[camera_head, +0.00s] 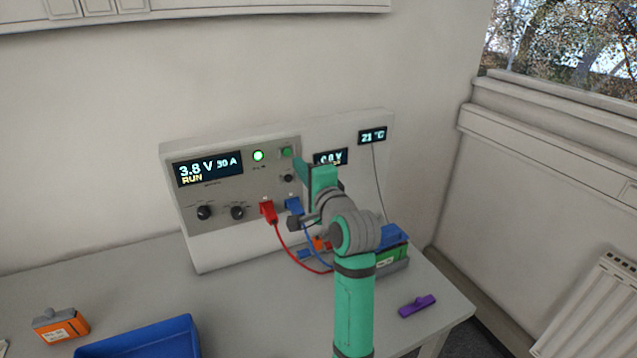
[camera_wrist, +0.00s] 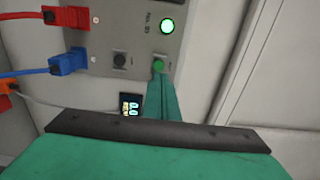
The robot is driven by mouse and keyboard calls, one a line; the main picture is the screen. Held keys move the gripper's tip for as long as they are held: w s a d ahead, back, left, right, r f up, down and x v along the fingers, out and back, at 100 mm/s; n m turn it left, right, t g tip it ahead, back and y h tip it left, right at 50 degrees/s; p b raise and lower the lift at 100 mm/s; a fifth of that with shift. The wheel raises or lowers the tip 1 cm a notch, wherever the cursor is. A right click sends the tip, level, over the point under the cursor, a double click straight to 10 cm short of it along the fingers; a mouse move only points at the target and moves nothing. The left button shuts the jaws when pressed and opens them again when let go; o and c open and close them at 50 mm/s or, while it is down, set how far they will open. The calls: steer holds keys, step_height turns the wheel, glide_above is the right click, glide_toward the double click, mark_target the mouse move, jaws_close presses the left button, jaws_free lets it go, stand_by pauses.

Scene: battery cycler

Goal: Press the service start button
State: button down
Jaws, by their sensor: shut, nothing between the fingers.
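The cycler's front panel (camera_head: 220,195) stands at the back of the bench. Its display (camera_head: 208,168) reads 3.8 V, 30 A and RUN. A round lamp (camera_head: 258,156) glows green-white; the lit lamp (camera_wrist: 167,26) also shows in the wrist view. A small green button (camera_head: 286,152) sits to its right; in the wrist view the green button (camera_wrist: 158,64) lies just beyond my fingertips. My gripper (camera_wrist: 160,77) is shut and empty, its tips at or very near that button. I cannot tell whether they touch. In the head view my gripper (camera_head: 297,160) partly covers the panel's right side.
Red (camera_head: 267,210) and blue (camera_head: 294,206) plugs with cables stick out below. Black knobs (camera_head: 205,212) sit on the panel. A 21 °C display (camera_head: 372,136) is at right. A blue bin (camera_head: 150,340), an orange battery (camera_head: 60,327) and a purple piece (camera_head: 417,306) lie on the bench.

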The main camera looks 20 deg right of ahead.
steer(key=s, duration=0.7)
steer(key=shift+d, duration=0.15)
steer(key=shift+s, duration=0.1)
stand_by(0.3)
steer(key=shift+f, duration=0.1)
